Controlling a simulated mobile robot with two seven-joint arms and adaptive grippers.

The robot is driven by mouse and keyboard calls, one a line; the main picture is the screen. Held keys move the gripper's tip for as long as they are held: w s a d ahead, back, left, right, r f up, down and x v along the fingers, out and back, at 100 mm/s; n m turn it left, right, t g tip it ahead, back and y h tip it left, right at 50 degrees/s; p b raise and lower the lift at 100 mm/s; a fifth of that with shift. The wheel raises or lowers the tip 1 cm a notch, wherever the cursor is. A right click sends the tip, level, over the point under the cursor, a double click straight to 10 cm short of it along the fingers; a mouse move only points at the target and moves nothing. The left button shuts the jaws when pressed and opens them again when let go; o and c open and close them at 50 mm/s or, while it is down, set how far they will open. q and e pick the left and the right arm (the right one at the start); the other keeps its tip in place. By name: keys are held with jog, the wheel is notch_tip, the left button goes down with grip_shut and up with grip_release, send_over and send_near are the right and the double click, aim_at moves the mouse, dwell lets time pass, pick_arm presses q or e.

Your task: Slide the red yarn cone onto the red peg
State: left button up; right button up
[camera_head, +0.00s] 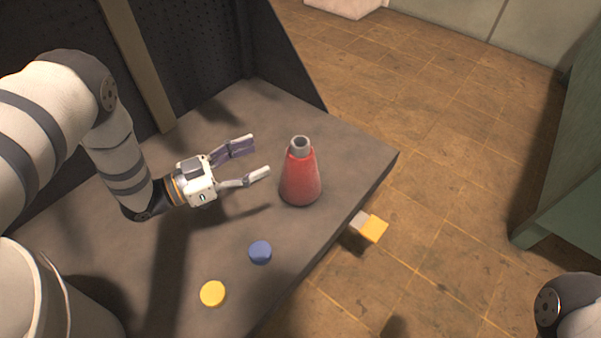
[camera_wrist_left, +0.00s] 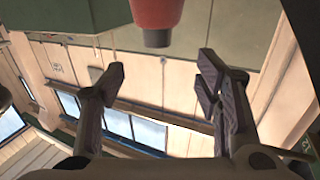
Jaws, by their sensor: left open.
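The red yarn cone (camera_head: 300,182) stands upright on the dark table, near its right edge, with a grey tube end at its narrow top. My left gripper (camera_head: 258,158) is open and empty to the left of the cone, its fingers pointing toward it and apart from it. In the left wrist view the cone (camera_wrist_left: 155,12) appears at the top, cut off by the frame, beyond the open fingers of my left gripper (camera_wrist_left: 161,80). No red peg is visible; I cannot tell whether the cone hides it. My right gripper is not in view.
A blue round piece (camera_head: 260,252) and a yellow round piece (camera_head: 212,293) are on the table (camera_head: 340,160) in front of the cone. A yellow and grey object (camera_head: 373,228) shows past the table's right edge. Dark panels stand behind the table. A green structure (camera_head: 565,150) is at far right.

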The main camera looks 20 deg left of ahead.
aim_at(292, 146)
pick_arm(q)
jog(key=b+x, duration=0.1)
jog(key=x, duration=0.4)
jog(key=b+x, duration=0.1)
jog(key=x, duration=0.4)
jog(key=shift+w+d+f, duration=0.15)
jog(key=shift+d+f, duration=0.1)
jog(key=shift+d, duration=0.2)
jog(key=shift+w+d+r, duration=0.15)
jog(key=shift+w, duration=0.1)
grip_shut()
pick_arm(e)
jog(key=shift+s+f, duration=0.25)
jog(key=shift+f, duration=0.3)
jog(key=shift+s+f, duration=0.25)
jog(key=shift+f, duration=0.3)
